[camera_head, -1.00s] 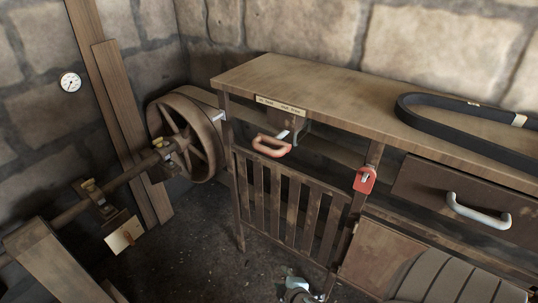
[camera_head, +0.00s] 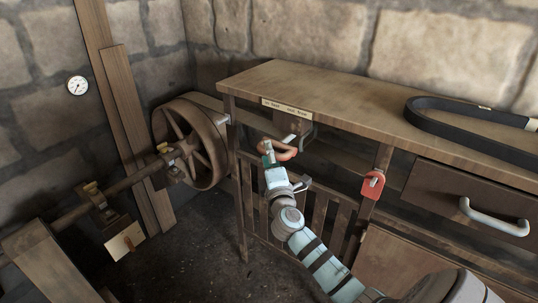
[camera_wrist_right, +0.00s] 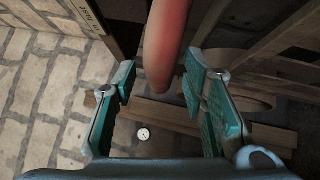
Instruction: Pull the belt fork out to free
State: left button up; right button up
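The belt fork's orange-red handle (camera_head: 289,152) sticks out from the front of the bench, below a small label plate. My right gripper (camera_head: 268,155) is at the left end of this handle. In the right wrist view the handle (camera_wrist_right: 166,45) comes down from the top between the two teal fingers of the right gripper (camera_wrist_right: 160,85). The fingers are apart, with gaps showing beside the handle, so it is not clamped. The fork's far end is hidden under the bench top. My left gripper is not in view.
The spoked pulley wheel (camera_head: 191,143) stands left of the bench (camera_head: 330,100) on a shaft. A black belt (camera_head: 470,128) lies on the bench top. A red padlock-like piece (camera_head: 372,184) hangs on the bench front, left of a drawer handle (camera_head: 492,217). Slats stand below the fork handle.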

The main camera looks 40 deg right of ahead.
jog(key=shift+w+d, duration=0.15)
jog(key=shift+w, duration=0.2)
jog(key=shift+c, duration=0.3)
grip_shut()
